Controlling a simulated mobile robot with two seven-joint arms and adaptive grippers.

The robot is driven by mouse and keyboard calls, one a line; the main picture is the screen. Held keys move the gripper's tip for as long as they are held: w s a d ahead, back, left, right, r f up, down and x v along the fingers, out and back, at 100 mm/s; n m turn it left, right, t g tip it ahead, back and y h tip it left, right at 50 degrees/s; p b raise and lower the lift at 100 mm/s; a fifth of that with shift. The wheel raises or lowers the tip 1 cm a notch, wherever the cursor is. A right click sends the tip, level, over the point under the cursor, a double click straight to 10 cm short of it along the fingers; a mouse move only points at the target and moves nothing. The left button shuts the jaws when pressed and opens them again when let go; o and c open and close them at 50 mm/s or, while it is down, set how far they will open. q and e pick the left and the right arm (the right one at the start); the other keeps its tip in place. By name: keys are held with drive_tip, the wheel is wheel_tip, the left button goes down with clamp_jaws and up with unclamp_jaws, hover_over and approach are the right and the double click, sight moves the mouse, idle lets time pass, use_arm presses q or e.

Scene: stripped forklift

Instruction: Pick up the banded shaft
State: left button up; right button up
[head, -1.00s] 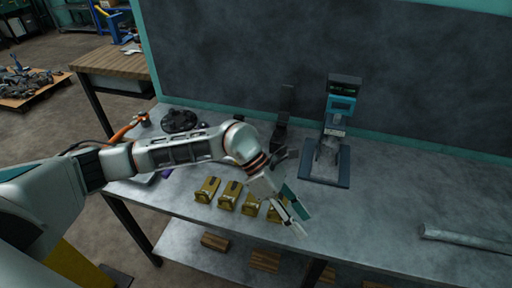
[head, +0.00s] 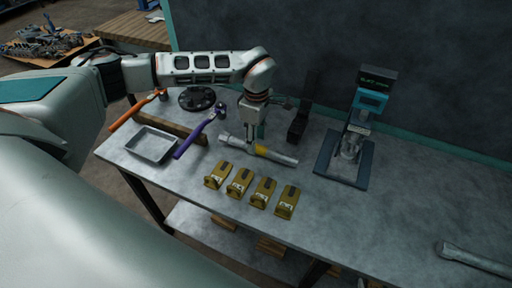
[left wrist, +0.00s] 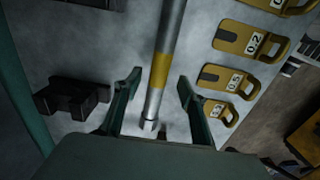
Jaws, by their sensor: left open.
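The banded shaft (head: 284,158) is a grey metal bar with a yellow band, lying on the bench behind the yellow blocks. In the left wrist view the banded shaft (left wrist: 171,30) runs lengthwise up the picture, its near end between the fingers. My left gripper (head: 256,142) points down over the shaft near the band. In the left wrist view my left gripper (left wrist: 159,82) is open, with one finger on each side of the shaft and visible gaps. I cannot tell its exact height above the bench. My right gripper is not in view.
Several yellow numbered blocks (head: 240,183) stand in front of the shaft. Left are a purple-handled tool (head: 193,140) and a metal tray (head: 152,144). A press-like stand (head: 344,160) is right. Another grey bar (head: 474,259) lies far right.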

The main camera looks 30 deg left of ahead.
sight(258, 149)
use_arm(q)
wheel_tip(258, 149, down, 3)
drive_tip(key=shift+a+f, duration=0.15)
drive_tip(key=shift+w, duration=0.1)
